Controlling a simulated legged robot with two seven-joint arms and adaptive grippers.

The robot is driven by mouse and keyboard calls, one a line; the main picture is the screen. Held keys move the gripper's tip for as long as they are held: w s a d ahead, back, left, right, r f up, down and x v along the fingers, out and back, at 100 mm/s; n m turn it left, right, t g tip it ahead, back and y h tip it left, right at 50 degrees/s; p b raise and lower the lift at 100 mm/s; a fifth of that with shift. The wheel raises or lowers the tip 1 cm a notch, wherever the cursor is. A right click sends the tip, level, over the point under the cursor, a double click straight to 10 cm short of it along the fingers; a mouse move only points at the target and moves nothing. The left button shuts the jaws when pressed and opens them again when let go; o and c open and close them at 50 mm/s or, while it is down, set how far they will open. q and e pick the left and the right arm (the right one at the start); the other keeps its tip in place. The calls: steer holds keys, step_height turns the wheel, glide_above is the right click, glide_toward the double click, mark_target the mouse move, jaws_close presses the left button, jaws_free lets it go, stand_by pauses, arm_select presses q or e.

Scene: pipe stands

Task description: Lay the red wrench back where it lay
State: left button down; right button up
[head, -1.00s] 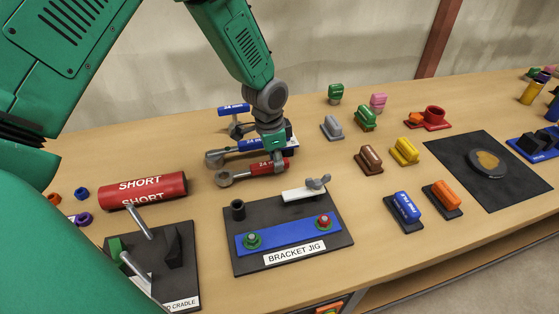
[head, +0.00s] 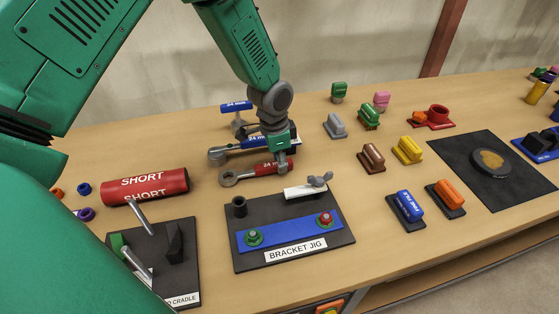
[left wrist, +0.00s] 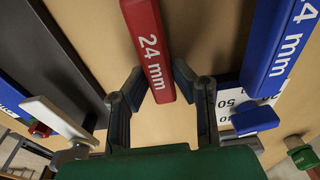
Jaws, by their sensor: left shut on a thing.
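In the left wrist view the red handle (left wrist: 153,50) runs between the two dark fingers (left wrist: 160,85). I cannot tell whether the wrench touches the table. My right gripper is out of view.
A blue wrench (head: 250,145) lies just behind, near a blue-handled tool (head: 236,106). The bracket jig (head: 340,233) is in front, with a white clamp (head: 305,191). A red cylinder (head: 145,187) lies left, behind the cradle (head: 187,265). Several coloured blocks stand right.

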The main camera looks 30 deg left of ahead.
arm_select(q)
steer(key=shift+d+f, duration=0.15)
steer(key=shift+d, duration=0.3)
steer(key=shift+f, duration=0.15)
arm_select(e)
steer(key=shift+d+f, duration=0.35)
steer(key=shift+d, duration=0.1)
arm_select(q)
steer(key=c, duration=1.3)
jaws_free()
steer(key=shift+a, duration=0.25)
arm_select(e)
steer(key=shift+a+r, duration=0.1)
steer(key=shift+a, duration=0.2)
arm_select(q)
steer(key=shift+a, duration=0.1)
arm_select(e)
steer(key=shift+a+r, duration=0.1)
